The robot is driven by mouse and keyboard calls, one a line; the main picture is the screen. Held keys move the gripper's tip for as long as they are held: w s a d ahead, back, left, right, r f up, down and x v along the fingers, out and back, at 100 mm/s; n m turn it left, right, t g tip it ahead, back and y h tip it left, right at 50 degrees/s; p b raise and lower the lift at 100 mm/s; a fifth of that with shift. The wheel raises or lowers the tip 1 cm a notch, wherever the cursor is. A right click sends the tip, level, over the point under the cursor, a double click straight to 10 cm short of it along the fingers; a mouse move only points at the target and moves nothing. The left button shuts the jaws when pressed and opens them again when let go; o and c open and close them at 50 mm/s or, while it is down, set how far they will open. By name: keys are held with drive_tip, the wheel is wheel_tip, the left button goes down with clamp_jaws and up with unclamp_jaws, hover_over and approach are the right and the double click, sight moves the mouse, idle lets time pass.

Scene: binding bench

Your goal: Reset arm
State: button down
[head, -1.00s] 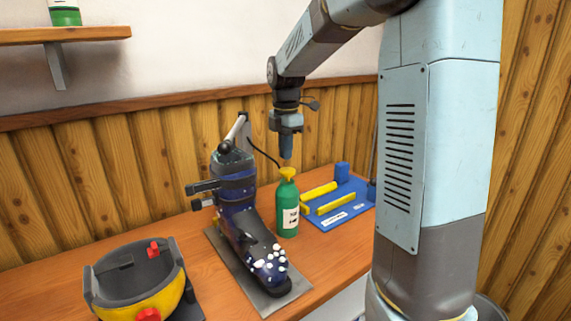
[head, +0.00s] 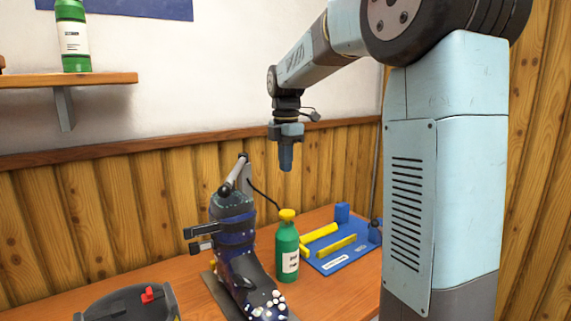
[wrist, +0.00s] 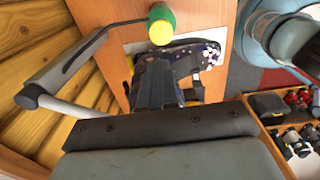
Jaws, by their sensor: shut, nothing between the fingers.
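My gripper (head: 286,157) points straight down in the head view, with its fingers shut and nothing between them. It hangs in the air above the bench (head: 150,275), higher than the green bottle with the yellow cap (head: 288,252) and apart from it. In the wrist view my gripper (wrist: 155,85) points toward the bench, and the bottle's cap (wrist: 160,25) shows just beyond the fingers. The dark blue ski boot (head: 237,245) stands on a grey plate to the left of the bottle; part of it also shows in the wrist view (wrist: 205,55).
A blue tray (head: 345,258) with yellow bars lies right of the bottle. A grey lever arm (head: 236,176) rises behind the boot. A dark bowl-like holder (head: 125,305) stands at front left. A wall shelf (head: 100,79) bears another green bottle (head: 73,40). The wooden wall closes the back.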

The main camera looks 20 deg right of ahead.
drive_tip(key=s+f+m+t, duration=0.2)
drive_tip(key=s+m, duration=0.8)
drive_tip(key=s, duration=0.4)
drive_tip(key=s+f+m+t, duration=0.3)
drive_tip(key=s+m, duration=0.8)
drive_tip(key=s, duration=0.3)
drive_tip(key=shift+d+m+t, duration=0.3)
drive_tip(key=shift+d, duration=0.05)
drive_tip(key=c, duration=1.9)
unclamp_jaws()
drive_tip(key=shift+s, duration=0.1)
